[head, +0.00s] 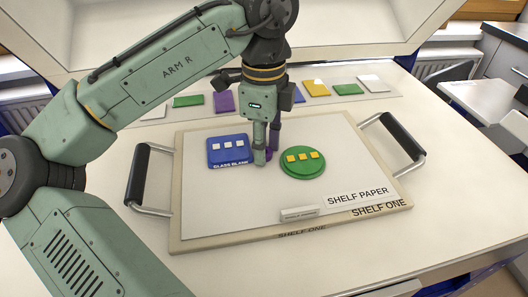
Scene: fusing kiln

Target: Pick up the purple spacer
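The purple spacer (269,154) is a small purple piece low between and partly behind the fingers of my gripper (266,157). Most of it is hidden by the fingers. My gripper points down over the shelf paper, between the blue glass blank (228,151) and the green round blank (303,162). The fingertips are close together at the height of the spacer. I cannot tell whether they grip it or only stand around it.
The blue and green blanks each carry a row of 3 small squares. The shelf board (190,215) has black side handles (138,172) (402,136). A small bar (299,214) lies near its front edge. Several coloured plates, such as the green one (188,101), lie behind. The kiln lid stands raised above.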

